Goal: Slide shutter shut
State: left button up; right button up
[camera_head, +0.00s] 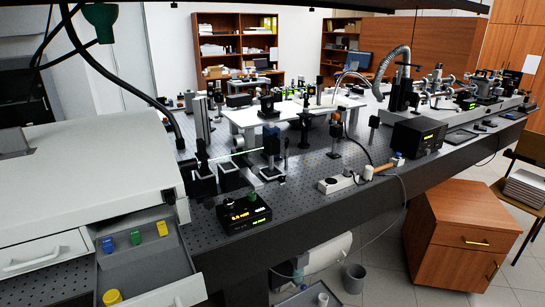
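Neither of my grippers is in view. I cannot tell for sure which part is the shutter. A thin green beam (232,154) runs across the near optical table (300,208), between a post assembly (203,160) on the left and a blue-and-black mount (272,146) on the right. Both stand upright on square bases. The parts along the beam are too small to show whether a shutter is open or shut.
A black controller (243,212) with a lit yellow display stands at the table's near edge. A white cabinet (75,180) with an open drawer (150,262) fills the left. A wooden cabinet (455,235) and a bin (354,278) stand below the table. Bare floor shows at right.

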aim_at(200, 194)
jog(key=k+l, duration=0.1)
jog(key=l, duration=0.35)
jog(key=k+l, duration=0.1)
jog(key=l, duration=0.4)
jog(key=k+l, duration=0.1)
jog(key=l, duration=0.35)
jog(key=i+j, duration=0.4)
jog(key=z, duration=0.05)
